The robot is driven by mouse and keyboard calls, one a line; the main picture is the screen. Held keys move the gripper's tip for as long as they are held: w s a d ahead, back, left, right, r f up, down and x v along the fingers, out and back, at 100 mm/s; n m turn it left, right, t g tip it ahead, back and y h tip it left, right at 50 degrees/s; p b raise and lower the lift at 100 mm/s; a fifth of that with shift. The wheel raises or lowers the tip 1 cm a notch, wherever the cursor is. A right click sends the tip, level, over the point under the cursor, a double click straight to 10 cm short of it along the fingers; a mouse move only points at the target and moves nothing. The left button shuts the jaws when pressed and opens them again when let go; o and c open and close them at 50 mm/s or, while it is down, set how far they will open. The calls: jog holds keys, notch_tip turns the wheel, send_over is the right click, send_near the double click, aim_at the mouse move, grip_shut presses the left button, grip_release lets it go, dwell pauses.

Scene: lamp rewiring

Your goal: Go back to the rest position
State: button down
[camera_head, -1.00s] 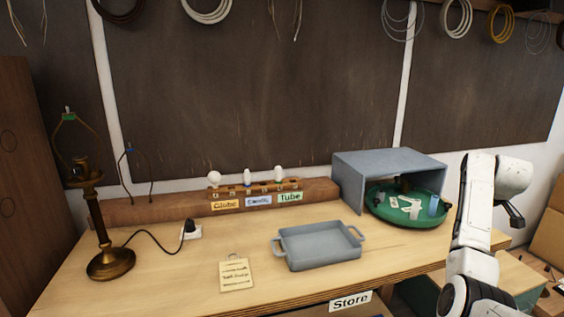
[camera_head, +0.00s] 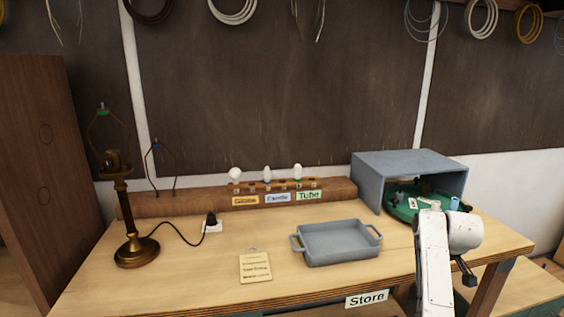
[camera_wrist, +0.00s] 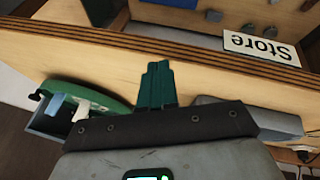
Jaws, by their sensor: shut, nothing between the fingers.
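My arm rises at the lower right of the head view, in front of the bench's right part. In that view my gripper (camera_head: 466,274) hangs at the arm's end, small and dark, near the bench's front edge. In the wrist view my gripper (camera_wrist: 155,84) shows its dark green fingers pressed together, with nothing between them. The fingers point toward the bench edge (camera_wrist: 150,58) and the Store label (camera_wrist: 262,47). No object is in my gripper.
A brass lamp (camera_head: 136,250) stands at the left, its cord running to a socket (camera_head: 212,226). A grey tray (camera_head: 340,258) sits mid-bench beside a note card (camera_head: 255,268). Bulbs stand in a rack (camera_head: 275,185) behind. A grey open box (camera_head: 368,183) covers part of a green round tray (camera_head: 402,211).

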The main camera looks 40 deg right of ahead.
jog(key=a+f+n+y, duration=0.1)
jog(key=a+f, duration=0.5)
jog(key=a, duration=0.7)
jog(key=a+f+y, duration=0.1)
jog(key=a+f, duration=0.5)
jog(key=a, duration=0.7)
jog(key=s+a+f+g+y, duration=0.1)
jog(key=s+a, duration=0.5)
jog(key=a, duration=0.3)
jog(key=s+a+n+g+y, duration=0.1)
jog(key=s+a, duration=0.6)
jog(key=a, duration=0.3)
jog(key=shift+f, duration=0.4)
